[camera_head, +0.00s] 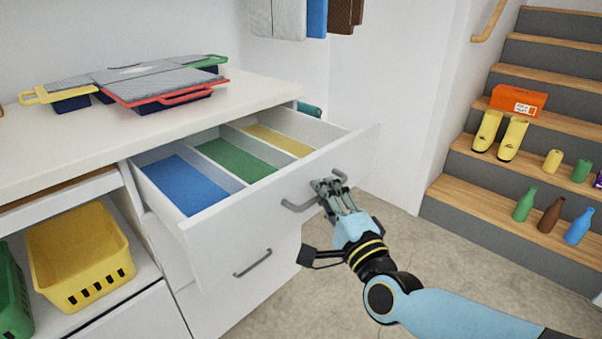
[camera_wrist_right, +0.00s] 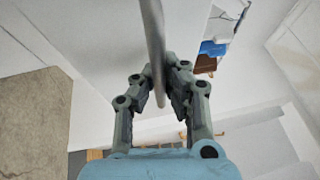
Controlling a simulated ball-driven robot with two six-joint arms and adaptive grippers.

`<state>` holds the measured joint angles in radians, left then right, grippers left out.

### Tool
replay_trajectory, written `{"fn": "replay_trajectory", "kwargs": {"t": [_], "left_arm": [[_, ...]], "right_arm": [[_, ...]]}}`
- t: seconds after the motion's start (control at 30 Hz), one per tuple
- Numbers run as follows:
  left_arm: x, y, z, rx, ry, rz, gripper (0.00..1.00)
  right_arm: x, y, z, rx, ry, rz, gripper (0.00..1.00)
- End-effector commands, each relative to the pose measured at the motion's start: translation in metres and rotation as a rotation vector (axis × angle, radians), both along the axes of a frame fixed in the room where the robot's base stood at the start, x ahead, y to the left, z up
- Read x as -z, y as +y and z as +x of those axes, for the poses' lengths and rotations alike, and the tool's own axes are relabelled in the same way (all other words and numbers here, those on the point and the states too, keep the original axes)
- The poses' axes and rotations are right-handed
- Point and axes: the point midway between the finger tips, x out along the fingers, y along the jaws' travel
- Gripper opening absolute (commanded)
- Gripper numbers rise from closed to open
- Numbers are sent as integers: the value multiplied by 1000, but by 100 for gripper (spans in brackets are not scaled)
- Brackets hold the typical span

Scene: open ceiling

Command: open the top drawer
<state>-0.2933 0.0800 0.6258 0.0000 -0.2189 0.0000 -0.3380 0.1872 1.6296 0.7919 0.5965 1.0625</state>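The top drawer (camera_head: 235,232) of the white cabinet is pulled well out, and its inside shows blue, green and yellow compartment floors. Its grey bar handle (camera_head: 298,207) is on the front panel. My right gripper (camera_head: 326,187) is at the handle, its fingers around the bar. In the right wrist view the handle (camera_wrist_right: 154,40) runs between the two fingers (camera_wrist_right: 163,88), which are closed in close on both sides of it. My left gripper is not in view.
A lower drawer with its own handle (camera_head: 252,264) is below. Trays with coloured handles (camera_head: 170,97) lie on the countertop (camera_head: 40,140). A yellow basket (camera_head: 80,255) stands on a shelf at left. Stairs (camera_head: 520,225) with bottles and boots are at right. Floor is clear before the cabinet.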

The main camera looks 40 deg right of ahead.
Motion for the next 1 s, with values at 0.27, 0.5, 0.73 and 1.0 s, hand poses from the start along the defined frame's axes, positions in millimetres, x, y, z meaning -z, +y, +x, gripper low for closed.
{"fn": "replay_trajectory", "kwargs": {"t": [0.27,0.5,0.73,1.0], "left_arm": [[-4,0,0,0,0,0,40],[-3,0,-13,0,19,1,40],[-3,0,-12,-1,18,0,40],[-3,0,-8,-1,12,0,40]], "right_arm": [[4,-2,-28,-1,8,5,0],[4,-2,-30,-1,9,6,0],[4,-2,-30,-1,10,5,14],[2,-2,-29,0,3,2,34]]}}
